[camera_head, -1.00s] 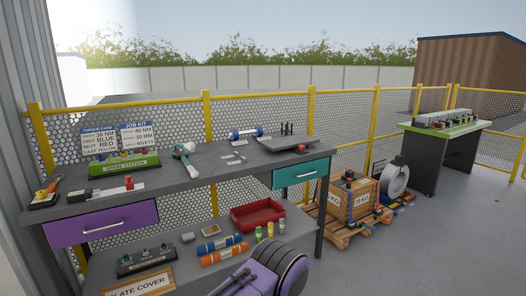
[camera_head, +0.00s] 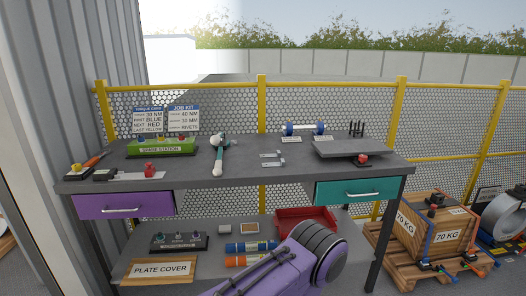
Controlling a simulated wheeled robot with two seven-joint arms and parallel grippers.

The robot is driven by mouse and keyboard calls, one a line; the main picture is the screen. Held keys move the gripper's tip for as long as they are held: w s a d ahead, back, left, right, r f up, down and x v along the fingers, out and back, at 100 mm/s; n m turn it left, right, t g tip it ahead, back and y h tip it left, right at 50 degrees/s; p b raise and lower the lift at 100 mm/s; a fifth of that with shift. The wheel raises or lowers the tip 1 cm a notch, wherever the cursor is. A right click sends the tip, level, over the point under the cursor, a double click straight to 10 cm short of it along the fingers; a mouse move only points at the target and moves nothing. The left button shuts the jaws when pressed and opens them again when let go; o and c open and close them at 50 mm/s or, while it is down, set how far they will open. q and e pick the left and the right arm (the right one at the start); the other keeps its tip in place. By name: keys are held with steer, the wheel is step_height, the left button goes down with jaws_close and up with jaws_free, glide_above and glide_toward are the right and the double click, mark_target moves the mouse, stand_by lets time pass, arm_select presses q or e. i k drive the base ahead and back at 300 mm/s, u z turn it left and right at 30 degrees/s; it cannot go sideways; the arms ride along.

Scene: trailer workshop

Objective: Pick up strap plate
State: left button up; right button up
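Small flat grey metal pieces (camera_head: 272,159) lie near the middle of the grey workbench top (camera_head: 240,174). One of them may be the strap plate, but no readable label names it, so I cannot tell for sure. A wooden board marked PLATE COVER (camera_head: 161,270) lies on the lower shelf at the left. Neither of my grippers shows. A purple and black arm part, seemingly mine, rises at the bottom middle and covers part of the lower shelf.
The bench also holds a green spare station (camera_head: 162,147), a teal-headed tool (camera_head: 217,155), a blue-ended bar (camera_head: 303,129) and a dark raised plate (camera_head: 349,147). A red tray (camera_head: 305,218) stands on the shelf. Strapped crates (camera_head: 436,228) stand right of the bench.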

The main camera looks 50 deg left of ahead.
mark_target(278, 153)
steer(key=u, duration=0.55)
steer(key=i, duration=0.75)
steer(key=u, duration=0.8)
